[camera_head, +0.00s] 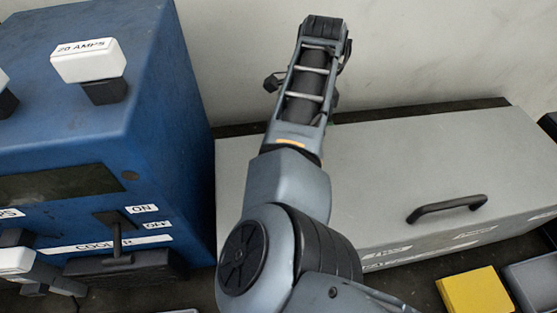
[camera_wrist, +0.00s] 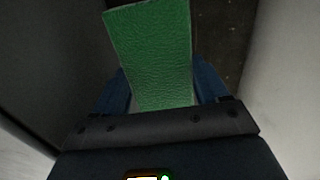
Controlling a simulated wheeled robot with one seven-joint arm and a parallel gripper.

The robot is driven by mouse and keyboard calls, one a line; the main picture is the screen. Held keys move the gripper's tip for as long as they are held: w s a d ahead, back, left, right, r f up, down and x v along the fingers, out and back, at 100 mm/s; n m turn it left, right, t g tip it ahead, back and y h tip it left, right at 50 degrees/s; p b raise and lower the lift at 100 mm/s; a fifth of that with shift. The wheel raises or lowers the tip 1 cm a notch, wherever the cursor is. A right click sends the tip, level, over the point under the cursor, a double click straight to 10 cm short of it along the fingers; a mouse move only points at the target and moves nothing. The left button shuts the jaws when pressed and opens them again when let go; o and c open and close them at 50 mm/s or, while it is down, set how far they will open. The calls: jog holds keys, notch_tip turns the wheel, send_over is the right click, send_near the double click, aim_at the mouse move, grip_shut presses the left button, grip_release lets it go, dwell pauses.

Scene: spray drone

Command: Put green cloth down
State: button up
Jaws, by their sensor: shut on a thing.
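A green cloth (camera_wrist: 152,50) with a wrinkled texture stands out from my gripper (camera_wrist: 163,92) in the wrist view. My gripper is shut on it, with a blue finger at each side. The cloth's lower end is hidden between the fingers. In the head view my arm reaches away toward the wall, and the cloth and the fingertips are hidden behind it. I cannot tell whether the cloth touches the dark surface (camera_wrist: 222,45) beyond it.
A blue machine (camera_head: 165,100) with switches and labels stands at the left. A grey box (camera_head: 400,165) with a black handle (camera_head: 446,208) fills the right. A yellow block (camera_head: 474,292) and a grey tray (camera_head: 535,280) lie at the front right. The wall is close behind.

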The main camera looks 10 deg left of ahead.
notch_tip(320, 180, down, 10)
jog(key=shift+r+p, duration=0.25)
jog(key=shift+p, duration=0.2)
jog(key=shift+f, duration=0.15)
jog(key=o, duration=0.9)
jog(key=shift+o, duration=0.2)
